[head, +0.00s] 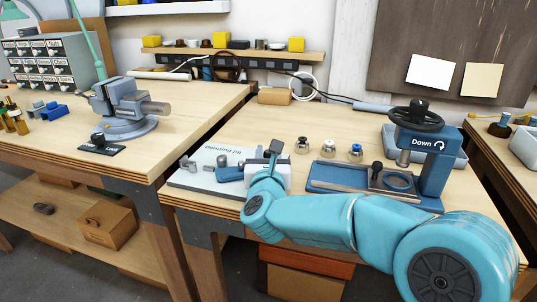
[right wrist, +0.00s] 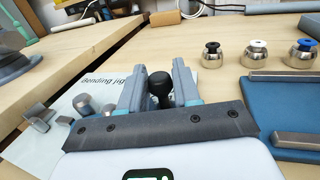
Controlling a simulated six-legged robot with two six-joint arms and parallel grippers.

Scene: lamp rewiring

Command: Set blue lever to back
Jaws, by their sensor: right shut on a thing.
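The bending jig (head: 190,180) is a pale plate with grey metal pegs at the front left of the right-hand table. A blue bar (head: 228,174), apparently the blue lever, lies over it beside my right gripper (head: 246,170). In the right wrist view, a black ball knob (right wrist: 160,84) stands between the two grey fingers of my right gripper (right wrist: 158,76). The gripper is shut on this lever end. The fingers and wrist hide most of the lever, so its exact angle cannot be told. My left gripper is not in view.
Three small metal jars (head: 328,148) stand behind the gripper. To the right is a blue press (head: 436,165) with a black handwheel and a "Down" label. A gap separates this table from the left table, which carries a grey vise (head: 124,105).

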